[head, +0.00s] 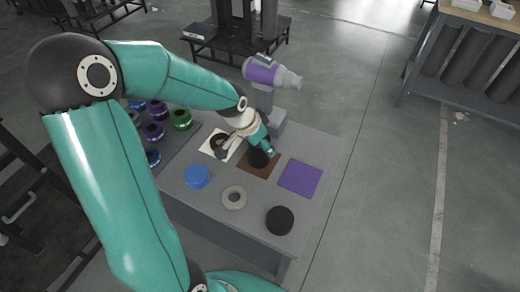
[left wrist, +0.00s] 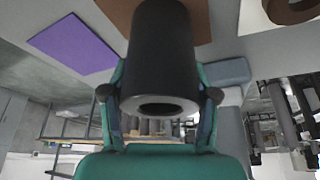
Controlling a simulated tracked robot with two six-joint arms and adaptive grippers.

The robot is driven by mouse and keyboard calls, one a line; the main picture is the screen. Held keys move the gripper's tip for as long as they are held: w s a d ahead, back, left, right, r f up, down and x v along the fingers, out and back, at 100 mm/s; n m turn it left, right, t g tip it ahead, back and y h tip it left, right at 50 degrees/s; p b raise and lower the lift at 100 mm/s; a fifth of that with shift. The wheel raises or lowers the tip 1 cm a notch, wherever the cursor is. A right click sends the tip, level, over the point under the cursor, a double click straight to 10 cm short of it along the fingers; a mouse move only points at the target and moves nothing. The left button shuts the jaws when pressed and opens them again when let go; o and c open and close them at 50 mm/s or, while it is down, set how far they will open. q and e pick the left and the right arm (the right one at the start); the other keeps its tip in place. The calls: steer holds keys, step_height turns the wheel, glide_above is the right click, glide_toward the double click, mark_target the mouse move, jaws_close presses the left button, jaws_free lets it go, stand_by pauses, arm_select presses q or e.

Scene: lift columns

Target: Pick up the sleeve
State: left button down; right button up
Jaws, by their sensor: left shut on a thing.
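A black hollow sleeve (left wrist: 160,45) fills the middle of the left wrist view, its open end toward the camera. My left gripper (left wrist: 160,97) is shut on it, with one finger on each side. In the head view the dark sleeve (head: 261,160) is over the brown mat (head: 270,172), below my left gripper (head: 262,149), which partly hides it. I cannot tell whether the sleeve touches the mat. My right gripper is not in view.
A purple mat (head: 300,178) lies right of the brown one; a brown ring (head: 219,142) sits on a white mat to its left. A blue cylinder (head: 196,176), beige ring (head: 234,198) and black disc (head: 280,220) stand in front. A purple-grey device (head: 262,72) rises behind.

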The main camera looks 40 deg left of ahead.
arm_select(q)
steer(key=shift+r, duration=0.2)
steer(key=shift+w+r, duration=0.1)
steer(key=shift+r, duration=0.5)
step_height(320, 180, up, 24)
steer(key=p, duration=0.5)
steer(key=shift+r+p, duration=0.2)
steer(key=shift+p, duration=0.2)
steer(key=shift+f, duration=0.1)
